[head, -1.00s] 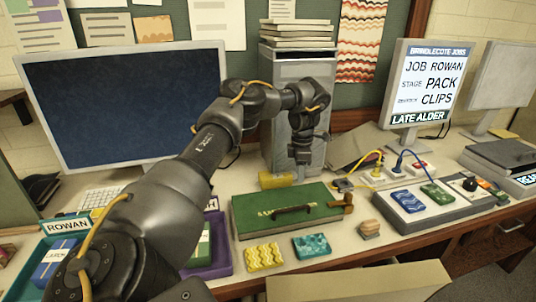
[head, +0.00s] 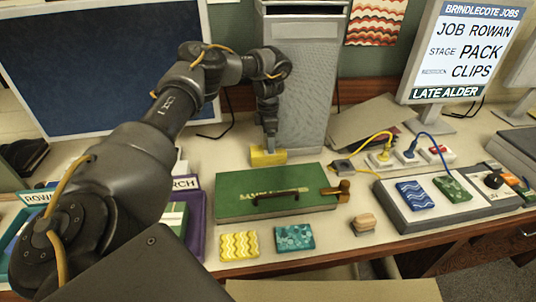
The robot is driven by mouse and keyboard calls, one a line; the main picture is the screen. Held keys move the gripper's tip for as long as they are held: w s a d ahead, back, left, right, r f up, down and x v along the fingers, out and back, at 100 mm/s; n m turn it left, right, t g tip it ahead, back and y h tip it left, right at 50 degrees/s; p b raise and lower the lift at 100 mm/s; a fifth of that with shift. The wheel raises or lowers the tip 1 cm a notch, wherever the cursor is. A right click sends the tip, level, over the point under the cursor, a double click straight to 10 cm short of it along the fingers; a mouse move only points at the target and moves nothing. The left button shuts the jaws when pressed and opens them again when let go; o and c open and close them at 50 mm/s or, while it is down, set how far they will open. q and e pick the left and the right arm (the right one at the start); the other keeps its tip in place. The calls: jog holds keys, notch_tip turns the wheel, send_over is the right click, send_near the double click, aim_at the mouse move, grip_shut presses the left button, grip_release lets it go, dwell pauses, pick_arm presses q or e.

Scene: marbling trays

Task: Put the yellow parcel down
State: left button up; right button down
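The yellow parcel (head: 260,158) is a small block on the desk, just behind the green case (head: 240,203) and in front of the grey tower (head: 300,100). My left gripper (head: 270,146) points down at the parcel, its fingertips at the parcel's top and right part. The fingers are too small and dark to tell whether they are closed on it. My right gripper is out of view.
Wavy yellow (head: 239,246) and teal (head: 294,238) blocks lie in front of the case, beside a wooden stamp (head: 364,223). A purple tray (head: 197,225) is on the left. A grey console (head: 450,207) and cables are on the right.

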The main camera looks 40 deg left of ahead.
aim_at(268, 155)
pick_arm(q)
jog(key=shift+d+f, duration=0.1)
jog(key=shift+f, duration=0.5)
jog(key=shift+d, duration=0.1)
jog(key=f, duration=0.1)
jog(key=f+p, duration=0.1)
jog(key=f, duration=0.1)
jog(key=f+p, duration=0.1)
jog(key=f, duration=0.1)
jog(key=shift+s+a, duration=0.15)
jog(key=shift+a, duration=0.1)
jog(key=shift+c, duration=0.7)
jog(key=c, duration=1.3)
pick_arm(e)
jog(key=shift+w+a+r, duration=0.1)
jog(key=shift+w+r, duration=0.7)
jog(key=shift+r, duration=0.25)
pick_arm(q)
jog(key=shift+o, duration=0.2)
